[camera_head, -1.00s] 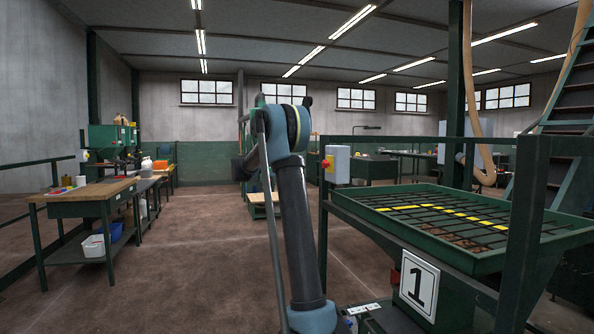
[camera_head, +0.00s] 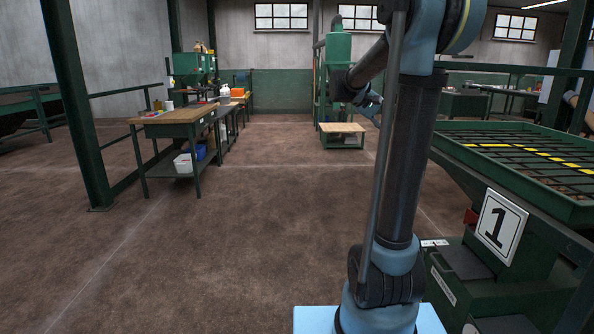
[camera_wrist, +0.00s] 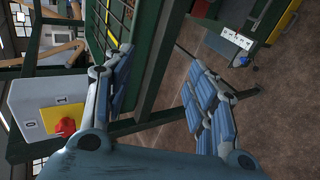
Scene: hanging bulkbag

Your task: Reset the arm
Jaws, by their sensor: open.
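My gripper (camera_wrist: 155,85) is open in the wrist view, with its two blue padded fingers spread wide and nothing between them. Behind the fingers are a green rail and brown floor. In the head view my arm stands upright right of the middle and folds over at the top, its far part angled away down and left.
A green station marked 1 (camera_head: 500,228) with a grate tray (camera_head: 540,192) stands close right of my arm. A control box with a red knob (camera_wrist: 65,127) is near my gripper in the wrist view. A workbench (camera_head: 190,117) is at left. Floor in front is clear.

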